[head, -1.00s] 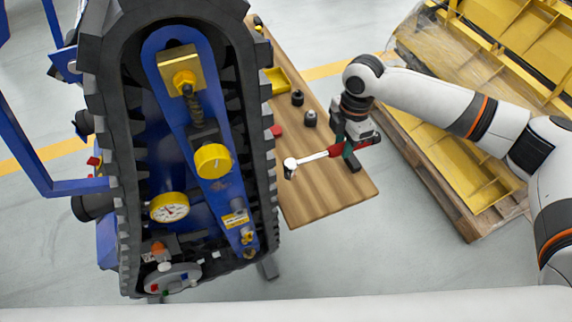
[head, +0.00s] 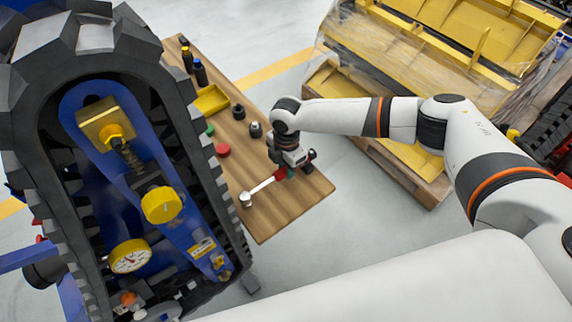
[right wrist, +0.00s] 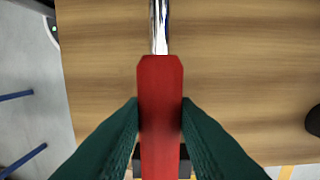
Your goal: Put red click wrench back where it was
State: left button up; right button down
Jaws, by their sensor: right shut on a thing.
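The red click wrench (head: 265,186) has a red handle and a silver shaft with a round head at its left end. My right gripper (head: 288,173) is shut on the red handle, above or at the near part of the wooden table (head: 285,207). In the right wrist view, the red handle (right wrist: 160,100) lies between the two green fingers of my right gripper (right wrist: 160,120), with the silver shaft pointing up the picture over wood. I cannot tell whether the wrench touches the table. My left gripper is not in view.
A large tracked carrier (head: 205,130) stands left, close along the table. On the table are a yellow tray (head: 211,100), dark sockets (head: 239,112), a red round piece (head: 222,150) and dark bottles (head: 200,72). A pallet of yellow parts (head: 405,160) stands beyond the table.

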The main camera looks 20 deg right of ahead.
jog(key=c, duration=1.1)
grip_release()
jog(key=shift+c, duration=0.2)
notch_tip(320, 180, up, 12)
jog(key=b, duration=0.2)
jog(key=shift+w, duration=0.3)
jog(key=shift+d, duration=0.1)
